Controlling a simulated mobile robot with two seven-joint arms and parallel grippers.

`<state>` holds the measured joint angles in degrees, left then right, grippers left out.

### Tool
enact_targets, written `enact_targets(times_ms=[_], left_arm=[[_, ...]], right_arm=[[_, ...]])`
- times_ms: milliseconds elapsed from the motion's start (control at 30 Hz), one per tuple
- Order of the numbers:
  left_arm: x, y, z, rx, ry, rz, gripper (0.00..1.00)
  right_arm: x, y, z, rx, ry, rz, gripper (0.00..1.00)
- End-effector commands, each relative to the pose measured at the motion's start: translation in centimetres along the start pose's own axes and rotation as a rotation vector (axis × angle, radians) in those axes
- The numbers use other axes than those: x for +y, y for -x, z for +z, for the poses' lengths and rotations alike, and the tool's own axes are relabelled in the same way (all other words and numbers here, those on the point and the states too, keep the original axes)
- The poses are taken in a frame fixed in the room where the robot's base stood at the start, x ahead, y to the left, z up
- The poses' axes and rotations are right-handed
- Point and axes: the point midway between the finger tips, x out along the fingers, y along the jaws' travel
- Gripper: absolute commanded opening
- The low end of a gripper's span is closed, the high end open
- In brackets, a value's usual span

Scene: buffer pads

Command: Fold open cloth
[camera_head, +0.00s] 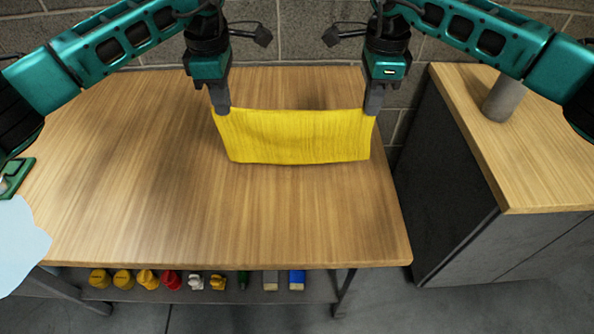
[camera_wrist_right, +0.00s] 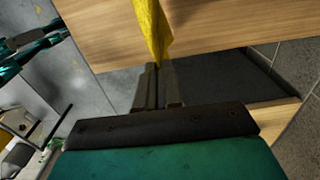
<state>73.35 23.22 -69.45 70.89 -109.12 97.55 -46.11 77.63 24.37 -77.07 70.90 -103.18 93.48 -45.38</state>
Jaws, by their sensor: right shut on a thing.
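The yellow cloth (camera_head: 292,136) is held up by its two upper corners and hangs as a wide panel over the table. Its upper edge is nearly straight between the grippers. I cannot tell whether its lower edge touches the table. My left gripper (camera_head: 221,106) is shut on the upper left corner. My right gripper (camera_head: 373,108) is shut on the upper right corner. In the right wrist view the cloth (camera_wrist_right: 152,28) shows edge-on, reaching from between the right fingers (camera_wrist_right: 158,80).
The wooden table (camera_head: 130,190) is bare to the left and in front of the cloth. A shelf below (camera_head: 180,296) holds several small objects. A wood-topped cabinet (camera_head: 545,165) with a grey cylinder (camera_head: 503,98) stands at right. A block wall (camera_head: 300,40) is behind.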

Motion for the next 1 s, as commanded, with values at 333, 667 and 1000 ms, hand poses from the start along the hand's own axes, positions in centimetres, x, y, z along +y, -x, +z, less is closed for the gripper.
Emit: enact_targets(times_ms=[333,667,1000], left_arm=[[0.0,0.8,0.0,0.0,0.0,-0.001,0.0],[0.8,0.6,0.1,-0.001,0.0,0.009,0.0],[5.3,0.1,0.1,-0.001,0.001,0.069,0.0]], right_arm=[[0.0,0.8,0.0,0.001,-0.001,0.001,0.0],[-0.8,0.6,0.0,0.0,-0.002,-0.01,0.0],[-5.3,0.0,0.0,0.001,-0.004,-0.069,0.0]])
